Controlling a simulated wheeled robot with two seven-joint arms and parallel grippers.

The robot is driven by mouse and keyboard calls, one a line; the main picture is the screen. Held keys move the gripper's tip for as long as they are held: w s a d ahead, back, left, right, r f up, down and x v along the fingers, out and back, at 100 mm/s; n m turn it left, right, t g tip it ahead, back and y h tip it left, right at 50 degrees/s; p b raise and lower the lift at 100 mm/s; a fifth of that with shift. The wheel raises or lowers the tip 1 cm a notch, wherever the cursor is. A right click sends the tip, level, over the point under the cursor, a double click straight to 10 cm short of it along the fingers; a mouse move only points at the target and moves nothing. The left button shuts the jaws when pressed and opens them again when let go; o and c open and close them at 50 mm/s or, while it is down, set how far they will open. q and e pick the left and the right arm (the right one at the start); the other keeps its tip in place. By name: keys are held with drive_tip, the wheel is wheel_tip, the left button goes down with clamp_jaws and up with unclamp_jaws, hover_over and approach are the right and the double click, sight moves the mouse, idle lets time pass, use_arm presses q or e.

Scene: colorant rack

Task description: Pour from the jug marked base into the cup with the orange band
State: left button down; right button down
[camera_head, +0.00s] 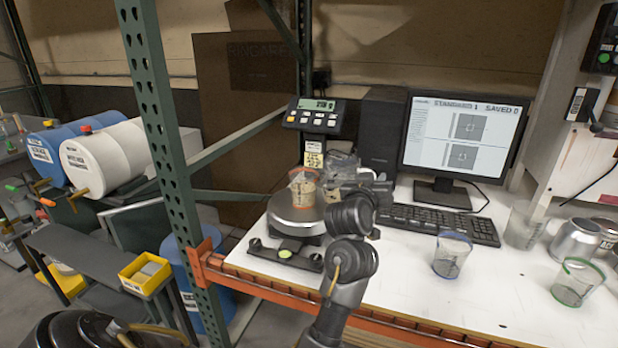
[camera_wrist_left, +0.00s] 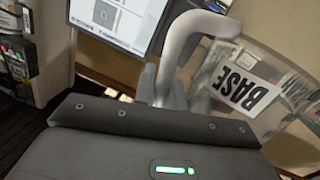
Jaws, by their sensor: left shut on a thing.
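The cup with the orange band (camera_head: 303,188) stands upright on the round pan of the scale (camera_head: 290,222). It is clear and seems to hold something beige. My left gripper (camera_head: 352,180) is just right of the cup, above the scale's right side. It is shut on the handle of the clear jug marked BASE (camera_head: 342,160), which is partly hidden by the gripper in the head view. In the left wrist view the jug (camera_wrist_left: 285,110) shows its label and grey handle. The jug seems tilted toward the cup; I cannot tell whether liquid flows. My right gripper is not in view.
A blue-banded cup (camera_head: 452,256), a green-banded cup (camera_head: 577,282), another clear container (camera_head: 524,225) and metal cans (camera_head: 576,240) stand on the white bench at right. A keyboard (camera_head: 440,222) and monitor (camera_head: 461,140) are behind. A green rack post (camera_head: 165,130) rises at left.

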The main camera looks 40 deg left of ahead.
sight(364, 170)
use_arm(q)
drive_tip(key=shift+a+r+n+b, duration=1.15)
drive_tip(key=shift+a+r+n, duration=0.15)
drive_tip(key=shift+a+r, duration=0.1)
drive_tip(key=shift+n+g+h, duration=0.4)
drive_tip(key=shift+n, duration=0.5)
drive_tip(key=r, duration=0.1)
drive_tip(key=a+r+p, duration=0.1)
drive_tip(key=a+r, duration=0.1)
drive_tip(key=r, duration=0.1)
drive_tip(key=shift+a, duration=0.25)
drive_tip(key=shift+a+r+n+p, duration=0.45)
drive_tip(key=shift+a+r+n, duration=0.25)
drive_tip(key=shift+r, duration=0.05)
drive_tip(key=shift+a+r+n+h, duration=0.35)
drive_tip(key=shift+a+n, duration=0.25)
drive_tip(key=shift+n, duration=0.1)
drive_tip(key=shift+a+r+n+p, duration=0.5)
drive_tip(key=shift+a+r, duration=0.05)
idle(2.9)
